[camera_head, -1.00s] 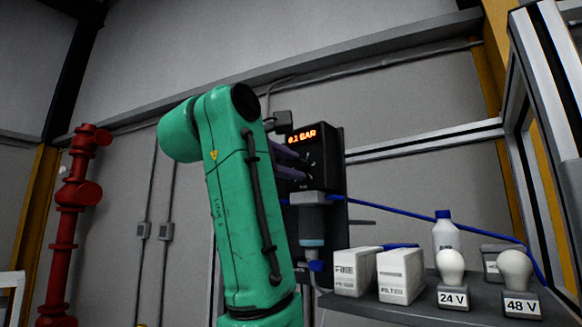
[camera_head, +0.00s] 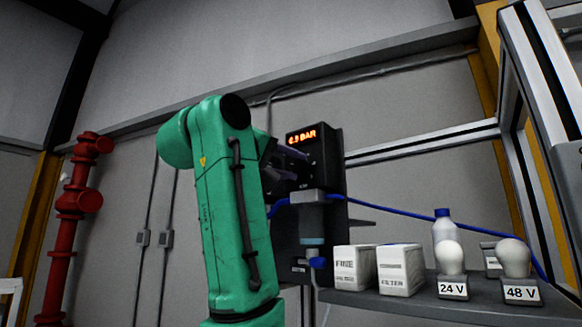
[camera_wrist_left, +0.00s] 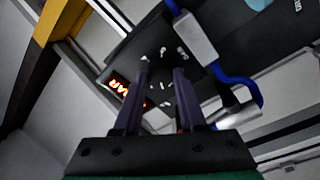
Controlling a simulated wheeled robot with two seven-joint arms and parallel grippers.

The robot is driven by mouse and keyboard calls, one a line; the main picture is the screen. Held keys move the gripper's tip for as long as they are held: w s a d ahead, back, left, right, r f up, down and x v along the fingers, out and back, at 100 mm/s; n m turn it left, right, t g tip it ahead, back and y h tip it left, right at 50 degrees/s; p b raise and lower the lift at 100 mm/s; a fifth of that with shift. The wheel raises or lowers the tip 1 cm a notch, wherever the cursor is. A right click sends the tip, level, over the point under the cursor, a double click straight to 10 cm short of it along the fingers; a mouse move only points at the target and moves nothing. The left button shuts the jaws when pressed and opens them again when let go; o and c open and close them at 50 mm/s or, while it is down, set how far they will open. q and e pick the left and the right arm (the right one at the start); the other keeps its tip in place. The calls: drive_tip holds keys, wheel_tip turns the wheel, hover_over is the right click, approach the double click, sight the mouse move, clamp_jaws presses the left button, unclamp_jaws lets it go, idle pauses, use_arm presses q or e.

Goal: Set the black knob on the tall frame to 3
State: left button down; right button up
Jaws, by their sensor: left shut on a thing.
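The tall black frame (camera_head: 334,185) stands behind my green left arm in the head view. Its orange display (camera_head: 301,136) seems to read 0.3 BAR, though its first digit is unclear. My left gripper (camera_head: 300,161) has its purple fingers against the panel under the display. In the left wrist view the fingers (camera_wrist_left: 162,72) are shut on the black knob (camera_wrist_left: 161,78), which is dark and mostly hidden between them. Small white marks (camera_wrist_left: 163,50) ring the knob; I cannot read them. The knob's pointer cannot be made out. The right gripper is not in view.
A grey shelf (camera_head: 420,300) at the right holds two white boxes (camera_head: 400,270), a white bottle with a blue cap (camera_head: 443,228) and bulbs marked 24 V (camera_head: 451,262) and 48 V (camera_head: 514,262). A blue hose (camera_head: 400,220) runs right from the frame.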

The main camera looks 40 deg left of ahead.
use_arm(q)
drive_tip(key=m, duration=0.5)
drive_tip(key=shift+s+a+r+h, duration=0.1)
drive_tip(key=shift+r+h, duration=0.05)
drive_tip(key=shift+h, duration=0.15)
drive_tip(key=m, duration=0.5)
drive_tip(key=shift+h, duration=0.4)
drive_tip(key=m, duration=0.5)
drive_tip(key=shift+a+r+h+p, duration=0.1)
drive_tip(key=shift+r+h+p, duration=0.05)
drive_tip(key=shift+h+p, duration=0.2)
drive_tip(key=shift+m+g+p, duration=0.3)
drive_tip(key=shift+m+p, duration=0.3)
drive_tip(key=shift+m, duration=1.7)
drive_tip(key=shift+c, duration=2.4)
unclamp_jaws()
drive_tip(key=shift+w, duration=0.2)
